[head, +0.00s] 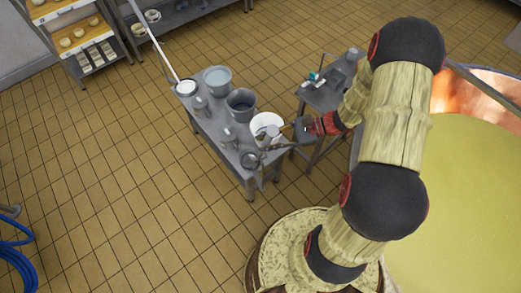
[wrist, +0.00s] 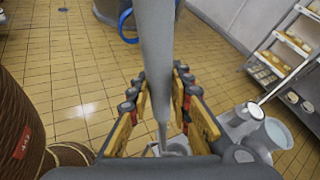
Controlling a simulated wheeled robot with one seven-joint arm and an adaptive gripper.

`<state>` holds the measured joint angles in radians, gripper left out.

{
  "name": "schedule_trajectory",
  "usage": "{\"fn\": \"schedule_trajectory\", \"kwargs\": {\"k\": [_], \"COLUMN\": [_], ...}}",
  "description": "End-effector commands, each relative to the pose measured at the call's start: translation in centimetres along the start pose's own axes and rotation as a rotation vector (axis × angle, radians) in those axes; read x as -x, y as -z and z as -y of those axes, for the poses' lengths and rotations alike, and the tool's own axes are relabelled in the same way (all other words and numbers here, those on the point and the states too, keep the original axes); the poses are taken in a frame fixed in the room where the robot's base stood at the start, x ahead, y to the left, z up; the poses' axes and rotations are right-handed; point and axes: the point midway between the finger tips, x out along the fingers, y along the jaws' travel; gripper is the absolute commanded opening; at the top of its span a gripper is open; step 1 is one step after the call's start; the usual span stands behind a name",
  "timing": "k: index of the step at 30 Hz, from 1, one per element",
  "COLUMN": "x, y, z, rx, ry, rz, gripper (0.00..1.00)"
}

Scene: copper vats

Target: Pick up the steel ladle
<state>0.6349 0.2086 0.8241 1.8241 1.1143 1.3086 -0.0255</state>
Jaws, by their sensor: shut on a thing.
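The steel ladle is a grey metal piece with a long handle. In the wrist view its handle (wrist: 154,45) runs from the top centre down between the fingers of my gripper (wrist: 160,85). My gripper (head: 289,130) is shut on the ladle, with dark fingers and yellow pads on either side of it. In the head view the ladle (head: 251,159) shows small at the front end of the grey table, just left of and below my gripper. I cannot tell whether it touches the tabletop.
The grey table (head: 215,126) holds a grey bucket (head: 217,80), a dark bucket (head: 240,103), a white bucket (head: 266,123) and metal jugs. A small side table (head: 322,97) stands behind. A copper vat (head: 465,200) of yellow liquid is at right.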

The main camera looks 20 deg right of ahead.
Motion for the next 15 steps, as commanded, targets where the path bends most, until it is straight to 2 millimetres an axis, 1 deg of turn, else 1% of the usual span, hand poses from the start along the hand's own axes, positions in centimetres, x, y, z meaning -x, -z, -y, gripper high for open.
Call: {"fn": "schedule_trajectory", "kwargs": {"k": [1, 7, 15], "x": [0.0, 0.0, 0.01], "y": [-0.02, -0.02, -0.05], "z": [0.0, 0.0, 0.02], "rx": [0.0, 0.0, 0.0], "ry": [0.0, 0.0, 0.0], "rz": [0.0, 0.001, 0.001], "gripper": [0.11, 0.0, 0.0]}}
